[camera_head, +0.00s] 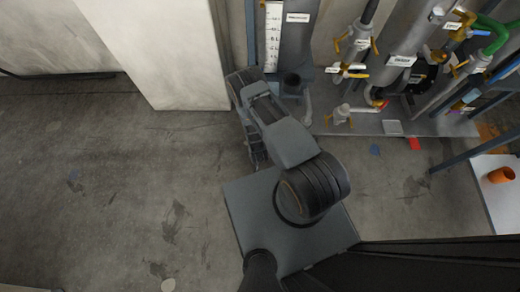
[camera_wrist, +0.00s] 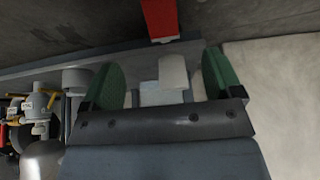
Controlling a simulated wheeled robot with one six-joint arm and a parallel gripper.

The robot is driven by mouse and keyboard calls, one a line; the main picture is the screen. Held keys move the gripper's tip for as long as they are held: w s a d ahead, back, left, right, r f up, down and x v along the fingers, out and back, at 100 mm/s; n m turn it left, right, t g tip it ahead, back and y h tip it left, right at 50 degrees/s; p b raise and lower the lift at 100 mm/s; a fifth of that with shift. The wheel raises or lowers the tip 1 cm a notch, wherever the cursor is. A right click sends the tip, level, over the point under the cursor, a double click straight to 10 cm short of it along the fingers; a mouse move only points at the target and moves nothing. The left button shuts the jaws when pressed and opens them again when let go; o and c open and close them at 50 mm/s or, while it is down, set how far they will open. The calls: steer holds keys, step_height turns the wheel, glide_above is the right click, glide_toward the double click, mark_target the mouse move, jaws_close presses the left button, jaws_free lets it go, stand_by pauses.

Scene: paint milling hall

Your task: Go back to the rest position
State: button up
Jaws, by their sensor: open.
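My gripper (camera_wrist: 160,88) shows in the wrist view with its two green-padded fingers spread apart. A pale cylindrical piece (camera_wrist: 173,72) appears in the gap between the fingers. I see no contact with it, and its distance is hard to tell. In the head view my arm is folded above my base and reaches up toward the upright panel at the back. My fingertips cannot be made out there.
A white pillar (camera_head: 165,55) stands left of the arm. A panel with a level scale (camera_head: 273,35) and pipes with yellow-handled valves (camera_head: 400,60) stand close behind and right. An orange cup (camera_head: 501,175) sits on a white table (camera_head: 490,205). The left floor (camera_head: 90,190) is clear.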

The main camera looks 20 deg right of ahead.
stand_by(0.3)
steer(key=w+a+r+n+y+p, duration=0.1)
steer(key=w+r+p, duration=0.35)
steer(key=r, duration=1.05)
steer(key=w+a+r+y+p, duration=0.1)
steer(key=w+r+p, duration=0.35)
steer(key=r, duration=1.05)
steer(key=w+a+r+n+p, duration=0.15)
steer(key=r+p, duration=0.45)
steer(key=r, duration=1)
steer(key=s+d+r+g+p, duration=0.1)
steer(key=s+r+p, duration=0.25)
steer(key=r, duration=0.75)
steer(key=s+r+p, duration=0.3)
steer(key=r+p, duration=0.2)
steer(key=r, duration=0.7)
steer(key=s+d+r+n+p, duration=0.2)
steer(key=s+r+p, duration=0.4)
steer(key=s+r, duration=0.6)
step_height(320, 180, up, 2)
steer(key=shift+r+g, duration=0.25)
steer(key=shift+g, duration=0.15)
